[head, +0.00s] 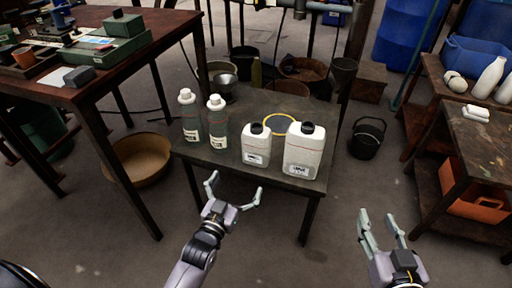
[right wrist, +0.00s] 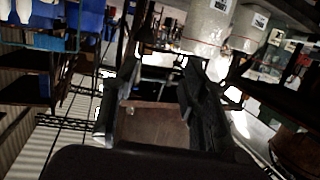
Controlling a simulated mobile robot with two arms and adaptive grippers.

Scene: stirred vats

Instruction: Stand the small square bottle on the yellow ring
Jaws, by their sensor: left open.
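The small square bottle (head: 256,148) is white with a black cap and a label. It stands upright on the small dark table (head: 232,168), left of a larger square white bottle (head: 304,153). The yellow ring (head: 284,109) lies flat on the table behind these two bottles, which partly hide its front edge. No bottle stands inside the ring's visible part. My left gripper (head: 234,189) is open and empty in front of the table's near edge, apart from the bottles. My right gripper (head: 378,214) is open and empty, right of the table; its fingers also show in the right wrist view (right wrist: 150,105).
Two tall round bottles with white caps (head: 190,118) (head: 217,124) stand at the table's left. A metal bowl (head: 223,87) is at the back-left corner. A black bucket (head: 366,138) is on the floor at right. A cluttered bench (head: 150,50) flanks the left, a shelf (head: 450,120) the right.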

